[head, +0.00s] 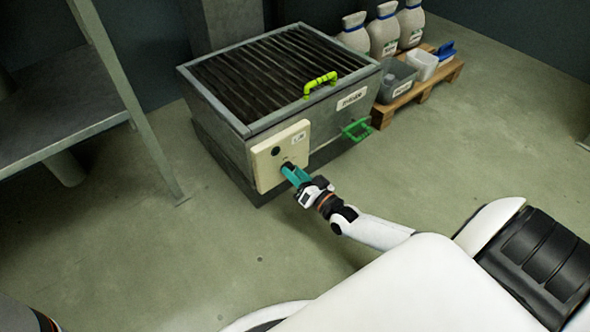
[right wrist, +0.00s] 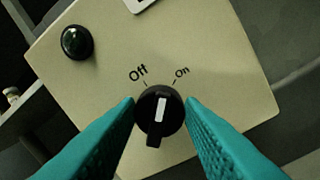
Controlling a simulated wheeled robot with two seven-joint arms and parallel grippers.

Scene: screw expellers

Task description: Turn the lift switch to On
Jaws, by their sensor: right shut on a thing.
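The lift switch (right wrist: 158,112) is a round black knob with a white pointer on a cream control panel (right wrist: 215,60). The words Off and On are printed above it, at left and right. The pointer aims up and slightly right, between the two marks. My right gripper (right wrist: 160,102) has its teal fingers on both sides of the knob and is shut on it. In the head view my right gripper (head: 290,172) reaches the panel (head: 264,172) on the front of a grey metal machine, hiding most of the knob. My left gripper is out of view.
A dark, unlit green lamp (right wrist: 77,42) sits on the panel. The machine has a slatted top (head: 270,65), a lime handle (head: 320,82) and a green bracket (head: 356,130). Sacks (head: 384,32) and bins stand on a pallet (head: 418,92) behind. A metal shelf (head: 60,122) stands left. The floor between is clear.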

